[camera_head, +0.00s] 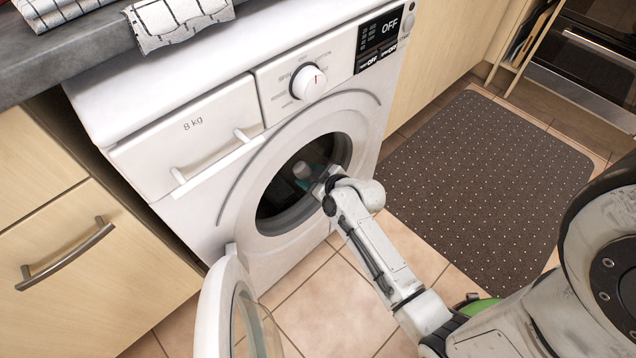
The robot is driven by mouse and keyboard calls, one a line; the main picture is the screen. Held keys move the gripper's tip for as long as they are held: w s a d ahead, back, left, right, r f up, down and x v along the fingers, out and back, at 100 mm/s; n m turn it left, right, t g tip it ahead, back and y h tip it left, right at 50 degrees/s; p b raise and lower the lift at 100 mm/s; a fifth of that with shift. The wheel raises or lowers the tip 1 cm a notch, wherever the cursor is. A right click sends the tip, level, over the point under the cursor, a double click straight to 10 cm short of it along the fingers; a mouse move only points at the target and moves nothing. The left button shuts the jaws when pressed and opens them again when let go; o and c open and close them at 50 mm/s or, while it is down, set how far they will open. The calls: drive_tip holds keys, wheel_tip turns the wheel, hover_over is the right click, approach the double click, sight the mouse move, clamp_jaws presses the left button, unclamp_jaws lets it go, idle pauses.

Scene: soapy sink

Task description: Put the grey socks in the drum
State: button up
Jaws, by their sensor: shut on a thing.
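The washing machine drum (272,205) is dark inside, and its round door opening faces me. My arm reaches into the opening from the right. My gripper (308,181) is inside the opening, small and partly in shadow, with a teal patch near its tip. It is shut on a small pale grey bundle, the grey socks (302,170), which shows against the dark drum. The fingers are mostly hidden, and I cannot tell whether the socks touch the drum wall.
The machine's door (222,305) hangs open at the lower left. A grey countertop (50,48) with checked cloths (172,22) is at the upper left. A dark dotted mat (485,180) lies on the tiled floor at right. A green object (478,306) shows partly behind my arm.

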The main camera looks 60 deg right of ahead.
sight(296, 165)
drive_tip(key=w, duration=0.1)
drive_tip(key=w+d+b, duration=0.1)
drive_tip(key=w, duration=0.3)
drive_tip(key=shift+w+d+f+b, duration=0.2)
drive_tip(key=shift+d+f+b, duration=0.1)
drive_tip(key=shift+b, duration=0.1)
drive_tip(key=shift+w+d+f+b, duration=0.1)
drive_tip(key=shift+w+f+b, duration=0.25)
drive_tip(key=shift+f+b, duration=0.45)
drive_tip(key=shift+w+d+f+b, duration=0.1)
drive_tip(key=shift+w+f+b, duration=0.25)
drive_tip(key=shift+f+b, duration=0.45)
drive_tip(key=shift+w+d+f+b, duration=0.1)
drive_tip(key=shift+w+f+b, duration=0.25)
drive_tip(key=shift+f+b, duration=0.4)
drive_tip(key=shift+f+b, duration=1.35)
drive_tip(key=shift+f, duration=0.4)
drive_tip(key=shift+a+f, duration=0.1)
drive_tip(key=shift+f, duration=0.15)
